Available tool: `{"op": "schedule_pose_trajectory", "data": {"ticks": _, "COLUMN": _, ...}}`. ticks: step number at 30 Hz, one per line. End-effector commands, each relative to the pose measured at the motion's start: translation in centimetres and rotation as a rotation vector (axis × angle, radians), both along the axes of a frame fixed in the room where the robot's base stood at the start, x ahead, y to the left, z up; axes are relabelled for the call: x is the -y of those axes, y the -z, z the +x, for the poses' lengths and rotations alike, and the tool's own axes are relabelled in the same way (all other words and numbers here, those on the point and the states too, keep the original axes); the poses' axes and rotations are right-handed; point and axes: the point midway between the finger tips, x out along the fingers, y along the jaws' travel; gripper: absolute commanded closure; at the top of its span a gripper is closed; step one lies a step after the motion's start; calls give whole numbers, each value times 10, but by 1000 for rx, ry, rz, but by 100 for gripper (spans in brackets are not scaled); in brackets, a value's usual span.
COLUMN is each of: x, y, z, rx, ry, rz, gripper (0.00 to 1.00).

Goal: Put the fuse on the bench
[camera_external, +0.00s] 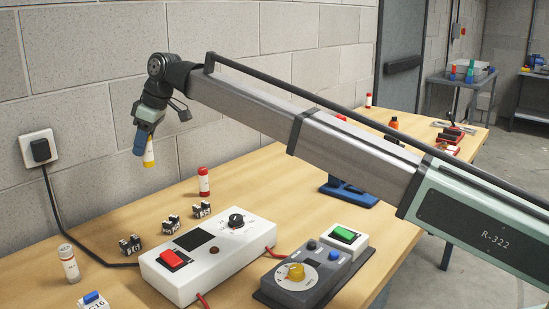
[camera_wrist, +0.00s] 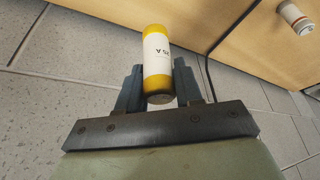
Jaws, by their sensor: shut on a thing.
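The fuse is a white cylinder with yellow ends. My gripper (camera_external: 142,146) is shut on the fuse (camera_external: 149,153) and holds it in the air above the back left of the wooden bench (camera_external: 240,188), near the wall. In the wrist view, my gripper (camera_wrist: 158,74) has its two dark fingers on either side of the fuse (camera_wrist: 157,58), which sticks out past the fingertips. The printing on its label is only partly readable. The fuse is apart from the bench in the external view.
A red-capped cylinder (camera_external: 204,182), a pale-capped cylinder (camera_external: 69,264) and several small black-and-white blocks (camera_external: 171,225) stand on the bench. A white box with a red switch (camera_external: 196,262) and a grey dial unit (camera_external: 305,278) are in front. A cable runs from the wall socket (camera_external: 39,149).

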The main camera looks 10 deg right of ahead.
Motion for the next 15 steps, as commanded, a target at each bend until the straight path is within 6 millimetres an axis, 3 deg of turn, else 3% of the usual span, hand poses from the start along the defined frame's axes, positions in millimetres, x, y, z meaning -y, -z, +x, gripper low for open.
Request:
{"op": "schedule_pose_trajectory", "data": {"ticks": 2, "x": -1, "y": -15, "z": 1, "rx": 1, "ry": 0, "rz": 2, "gripper": 98}}
{"op": "schedule_pose_trajectory", "data": {"ticks": 8, "x": 28, "y": -11, "z": 33, "rx": 0, "ry": 51, "rz": 0, "gripper": 98}}
{"op": "schedule_pose_trajectory", "data": {"ticks": 15, "x": 82, "y": -11, "z": 88, "rx": 0, "ry": 145, "rz": 0, "gripper": 98}}
